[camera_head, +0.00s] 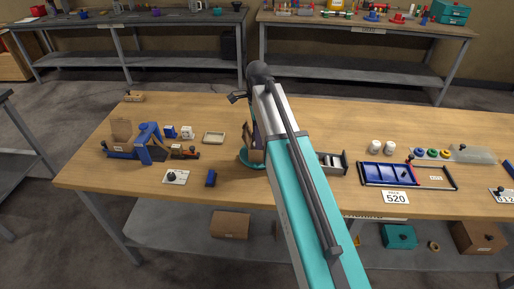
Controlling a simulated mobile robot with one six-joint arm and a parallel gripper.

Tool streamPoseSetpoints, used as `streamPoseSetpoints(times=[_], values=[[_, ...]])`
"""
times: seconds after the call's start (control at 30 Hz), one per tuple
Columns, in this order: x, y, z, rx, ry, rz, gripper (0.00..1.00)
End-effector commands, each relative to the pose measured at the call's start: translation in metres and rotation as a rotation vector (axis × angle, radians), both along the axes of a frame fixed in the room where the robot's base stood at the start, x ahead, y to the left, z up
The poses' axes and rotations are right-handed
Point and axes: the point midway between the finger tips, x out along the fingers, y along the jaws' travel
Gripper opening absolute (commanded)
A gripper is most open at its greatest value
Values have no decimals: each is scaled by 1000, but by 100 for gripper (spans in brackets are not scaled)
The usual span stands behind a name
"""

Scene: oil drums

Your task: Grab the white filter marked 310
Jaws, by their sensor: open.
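Two small white cylinders stand side by side on the wooden table right of my arm. They are the left white cylinder (375,147) and the right white cylinder (389,148). They look like filters, but no marking 310 can be read on either. My gripper (237,97) shows as a small dark shape at the far end of my arm, above the table and left of the cylinders. It is open, well apart from them, and partly hidden by my arm.
A blue frame tray (387,173) and a card reading 520 (395,197) lie in front of the cylinders. A grey open box (331,162) is beside my arm. A blue fixture (150,143) stands left. The table's back middle is mostly clear.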

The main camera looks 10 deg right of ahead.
Motion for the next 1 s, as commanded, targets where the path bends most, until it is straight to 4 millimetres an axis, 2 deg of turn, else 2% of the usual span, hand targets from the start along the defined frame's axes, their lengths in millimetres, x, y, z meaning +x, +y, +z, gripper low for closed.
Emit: streamPoseSetpoints(times=[0.43, 1.0], values=[[-1, 0, -37, 0, 2, 1, 41], [-1, 0, -41, 0, 1, 2, 41]])
